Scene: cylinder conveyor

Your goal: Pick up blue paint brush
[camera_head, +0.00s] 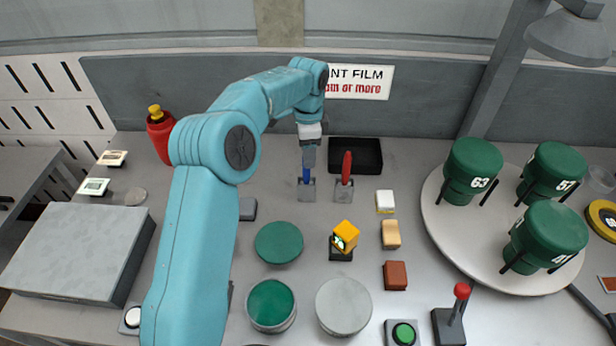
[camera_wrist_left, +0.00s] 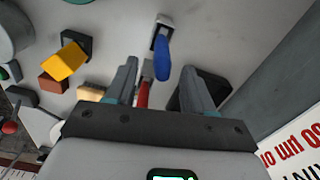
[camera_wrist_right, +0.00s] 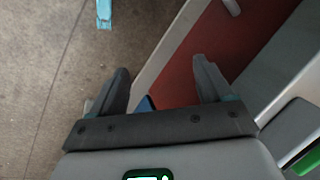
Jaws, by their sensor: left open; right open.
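The blue paint brush (camera_head: 306,176) stands upright in a small grey holder (camera_head: 307,193) at the back of the table. In the left wrist view the blue handle (camera_wrist_left: 162,68) points toward my gripper, ahead of the gap between the fingers. My left gripper (camera_head: 308,160) is open and points down just above the handle in the head view. Its two fingers (camera_wrist_left: 160,82) are apart with nothing gripped. My right gripper (camera_wrist_right: 165,76) is open and empty, away from the table items; it is not in the head view.
A red brush (camera_head: 346,168) stands in a similar holder just right of the blue one. A black tray (camera_head: 370,171) lies behind the red brush. A yellow cube (camera_head: 346,234) and green disc (camera_head: 279,243) are nearer the front. Green numbered cylinders (camera_head: 471,170) stand at right.

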